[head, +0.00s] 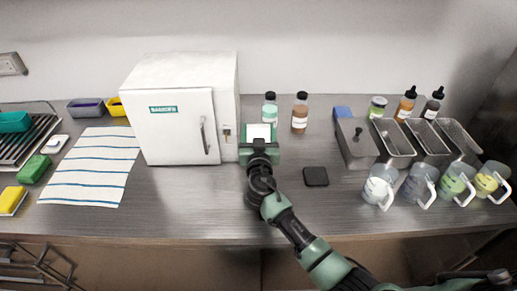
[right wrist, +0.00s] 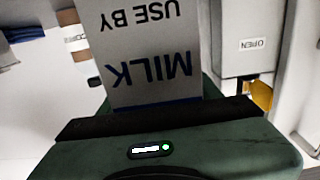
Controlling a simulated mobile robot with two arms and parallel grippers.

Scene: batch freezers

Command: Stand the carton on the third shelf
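The carton (right wrist: 150,55), grey-white with dark MILK and USE BY print, appears upside down in the right wrist view. In the head view only its pale top (head: 260,131) shows, between the green fingers of my right gripper (head: 260,147). The gripper is shut on it, just right of the white freezer (head: 180,128). The freezer's front door is shut, with a grey handle (head: 204,134). No shelves are visible, so the third shelf is hidden or out of view. My left gripper is not in view.
Two bottles (head: 300,112) (head: 270,108) stand behind the gripper. A black pad (head: 316,176) lies to its right. Metal trays (head: 427,137) and several jugs (head: 380,186) fill the right side. A striped cloth (head: 92,170) lies left. The counter before the freezer is clear.

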